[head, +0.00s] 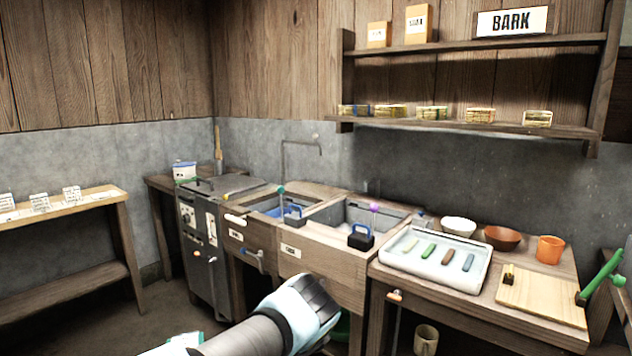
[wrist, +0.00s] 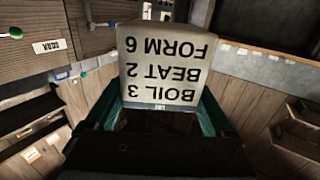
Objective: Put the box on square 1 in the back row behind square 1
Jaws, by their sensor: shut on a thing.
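My gripper (wrist: 158,112) is shut on a pale box in the wrist view. The box (wrist: 165,62) has black print on its face, upside down in that view, reading BOIL 3, BEAT 2, FORM 6. The fingers stand on either side of its lower part. In the head view my gripper (head: 318,300) is low in the middle, in front of the sink unit, pointing away. The box does not show there. I cannot make out any numbered square or back row in either view.
A wooden bench (head: 100,205) at left carries several small white cards. The sink unit (head: 330,255) is ahead. The right table holds a white tray (head: 408,271), bowls, an orange cup (head: 550,249) and a wooden board (head: 548,300). A wall shelf (head: 480,45) holds boxes and bundles.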

